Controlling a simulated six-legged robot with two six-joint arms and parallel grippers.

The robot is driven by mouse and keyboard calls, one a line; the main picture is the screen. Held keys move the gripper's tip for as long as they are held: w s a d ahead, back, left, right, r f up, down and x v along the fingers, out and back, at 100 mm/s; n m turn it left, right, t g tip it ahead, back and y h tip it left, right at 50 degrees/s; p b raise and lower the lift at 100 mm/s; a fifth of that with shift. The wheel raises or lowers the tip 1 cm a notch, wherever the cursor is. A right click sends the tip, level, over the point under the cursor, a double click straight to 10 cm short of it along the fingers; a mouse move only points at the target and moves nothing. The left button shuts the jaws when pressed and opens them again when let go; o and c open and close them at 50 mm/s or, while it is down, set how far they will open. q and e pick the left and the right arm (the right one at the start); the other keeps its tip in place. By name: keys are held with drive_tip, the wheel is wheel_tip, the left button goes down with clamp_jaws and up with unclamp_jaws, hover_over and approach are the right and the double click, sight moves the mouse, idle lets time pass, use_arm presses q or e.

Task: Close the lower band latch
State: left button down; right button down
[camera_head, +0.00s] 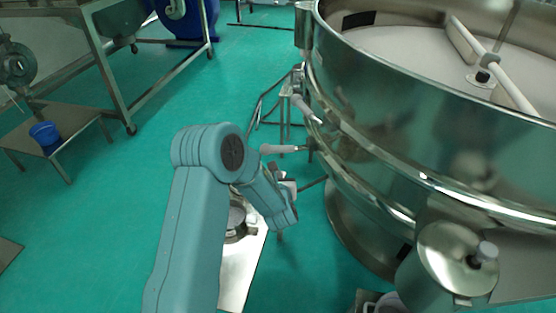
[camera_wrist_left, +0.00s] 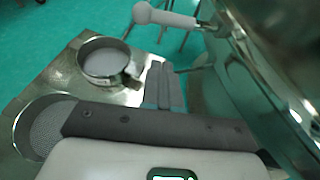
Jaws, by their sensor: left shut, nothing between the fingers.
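The large round steel sieve (camera_head: 400,125) fills the right side of the head view. The lower band latch (camera_head: 281,149) has a pale handle that sticks out to the left from the sieve's side. An upper latch handle (camera_head: 307,109) sits above it. In the left wrist view a pale latch handle (camera_wrist_left: 165,17) shows at the top, joined to the sieve wall at right. My left gripper (camera_wrist_left: 162,75) is shut and empty, with its fingers below that handle and apart from it. In the head view my wrist mostly hides the fingers. My right gripper is out of view.
A steel shelf (camera_wrist_left: 60,85) with a round metal pan (camera_wrist_left: 103,68) lies below my left gripper. A steel outlet (camera_head: 455,262) juts from the sieve at lower right. A low table with a blue bucket (camera_head: 44,133) stands at left. Green floor between is clear.

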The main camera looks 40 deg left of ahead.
use_arm(q)
drive_tip(key=shift+w+r, duration=0.15)
drive_tip(key=shift+r, duration=0.1)
drive_tip(key=shift+w, duration=0.1)
approach(278, 151)
drive_tip(key=shift+x, duration=3.3)
drive_tip(key=shift+f+b, duration=0.2)
drive_tip(key=shift+b, duration=0.1)
